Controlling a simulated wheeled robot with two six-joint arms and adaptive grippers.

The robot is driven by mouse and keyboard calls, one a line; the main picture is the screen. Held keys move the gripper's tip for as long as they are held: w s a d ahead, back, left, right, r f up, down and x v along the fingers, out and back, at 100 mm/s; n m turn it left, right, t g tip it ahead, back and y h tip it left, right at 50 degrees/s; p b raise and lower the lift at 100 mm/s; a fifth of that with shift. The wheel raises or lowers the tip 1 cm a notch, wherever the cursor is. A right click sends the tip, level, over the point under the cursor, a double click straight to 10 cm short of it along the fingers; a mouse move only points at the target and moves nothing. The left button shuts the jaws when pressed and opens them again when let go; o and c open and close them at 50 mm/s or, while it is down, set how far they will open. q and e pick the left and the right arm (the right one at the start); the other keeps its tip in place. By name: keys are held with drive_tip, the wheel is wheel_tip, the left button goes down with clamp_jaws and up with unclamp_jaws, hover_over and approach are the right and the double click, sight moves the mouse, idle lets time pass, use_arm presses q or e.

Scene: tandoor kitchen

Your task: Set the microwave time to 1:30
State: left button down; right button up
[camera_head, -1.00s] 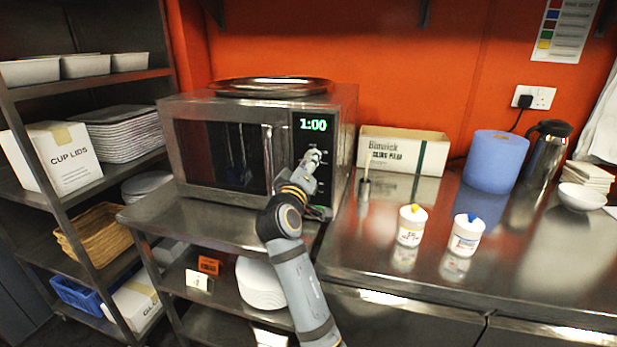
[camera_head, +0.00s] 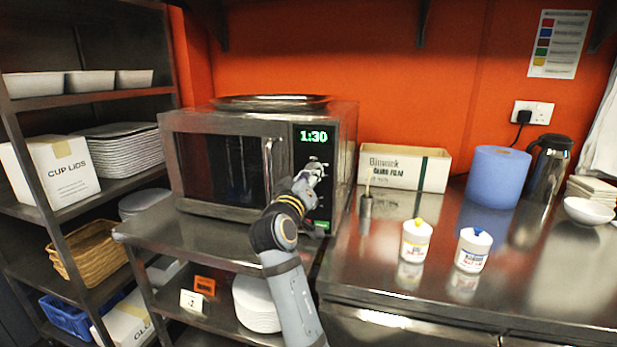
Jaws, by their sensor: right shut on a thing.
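The microwave (camera_head: 222,125) is a steel box on the metal counter at the centre left, with its door closed. Its green display (camera_head: 313,136) reads 1:30. My right gripper (camera_head: 316,168) is at the control panel below the display, shut on the knob, which it largely hides. A green-marked button (camera_head: 321,226) shows low on the panel, below the gripper. My left gripper is not in view.
A round metal tray (camera_head: 270,102) lies on top of the microwave. A film box (camera_head: 403,167), two white tubs (camera_head: 416,241), a blue roll (camera_head: 497,176) and a flask (camera_head: 547,168) stand to the right. Shelves fill the left side.

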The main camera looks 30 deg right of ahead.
drive_tip(key=o, duration=1.2)
wheel_tip(320, 180, up, 10)
drive_tip(key=shift+r, duration=0.1)
